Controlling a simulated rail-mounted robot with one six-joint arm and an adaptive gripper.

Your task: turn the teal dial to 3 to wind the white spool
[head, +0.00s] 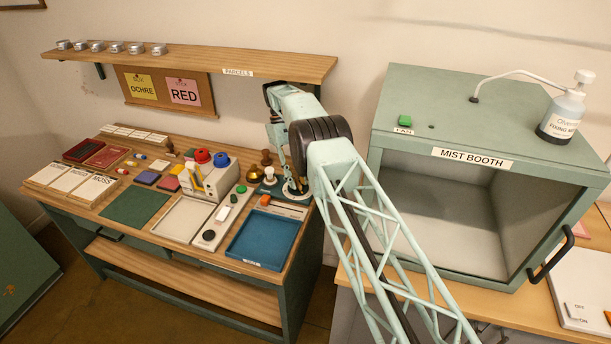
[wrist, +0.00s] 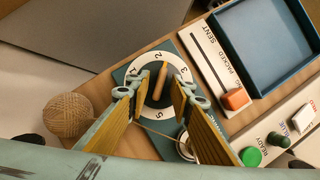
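The dial (wrist: 143,113) shows in the wrist view as a white ring marked 1, 2 and 3 on a dark teal plate. Its brown bar handle (wrist: 161,82) points close to the 2. My gripper (wrist: 161,98) is over the dial with its two fingers apart, one on each side of the handle; I see no contact with it. The white spool (wrist: 184,143) is partly hidden behind the right finger. A thread runs toward it from a ball of twine (wrist: 68,114). In the head view my gripper (head: 294,187) is at the table's right end, where my arm hides part of the dial.
Right of the dial is a slider with an orange knob (wrist: 236,98), labelled PACKED and SENT. Beyond it are a blue tray (wrist: 264,45) and a strip with a green button (wrist: 250,156). The mist booth (head: 470,120) stands right of my arm.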

